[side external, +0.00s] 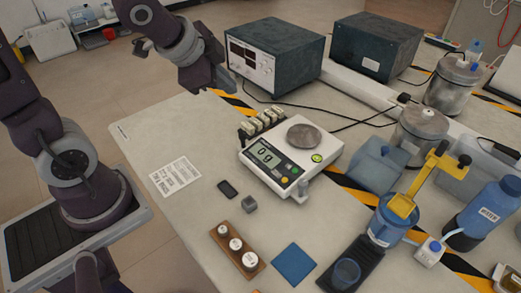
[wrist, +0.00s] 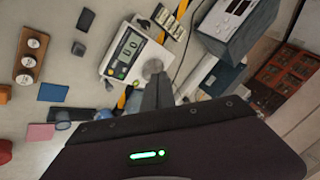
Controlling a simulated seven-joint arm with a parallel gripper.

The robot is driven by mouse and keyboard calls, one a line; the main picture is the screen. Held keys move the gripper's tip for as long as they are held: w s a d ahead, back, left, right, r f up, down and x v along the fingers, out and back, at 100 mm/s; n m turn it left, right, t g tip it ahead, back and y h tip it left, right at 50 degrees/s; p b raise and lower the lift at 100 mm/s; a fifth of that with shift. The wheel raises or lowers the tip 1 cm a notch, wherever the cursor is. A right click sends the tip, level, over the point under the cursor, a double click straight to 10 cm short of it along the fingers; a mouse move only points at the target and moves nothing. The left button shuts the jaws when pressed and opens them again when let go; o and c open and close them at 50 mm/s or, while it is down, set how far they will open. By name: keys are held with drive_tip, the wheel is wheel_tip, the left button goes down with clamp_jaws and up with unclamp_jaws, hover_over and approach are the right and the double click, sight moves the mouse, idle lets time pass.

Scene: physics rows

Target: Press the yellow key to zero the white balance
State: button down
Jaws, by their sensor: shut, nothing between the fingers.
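The white balance (side external: 249,157) stands on the bench in the side view, with a round metal pan, a lit display (side external: 267,155) and a green key (side external: 317,158). The yellow key (side external: 284,180) is a small round spot at its front corner, beside the display. My gripper (side external: 230,86) is raised behind and to the left of the balance, apart from it. In the wrist view the balance (wrist: 111,69) lies beyond the shut fingers (wrist: 157,78), which overlap the picture near the pan.
A dark instrument box (side external: 290,65) with cables is behind. A wooden weight holder (side external: 237,247), grey cube (side external: 249,204) and blue pad (side external: 294,264) lie in front. A yellow stand and bottles crowd the right.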

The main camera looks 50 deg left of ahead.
drive_tip(key=s+d+r+n+g, duration=0.1)
drive_tip(key=s+n, duration=0.3)
drive_tip(key=s, duration=0.4)
drive_tip(key=s+d+r+n+h, duration=0.1)
drive_tip(key=s+d+r+n, duration=0.2)
drive_tip(key=s, duration=0.5)
drive_tip(key=shift+s+d+r+n+g, duration=0.2)
drive_tip(key=shift+d+r+n+g, duration=0.2)
drive_tip(key=shift+r+n, duration=0.15)
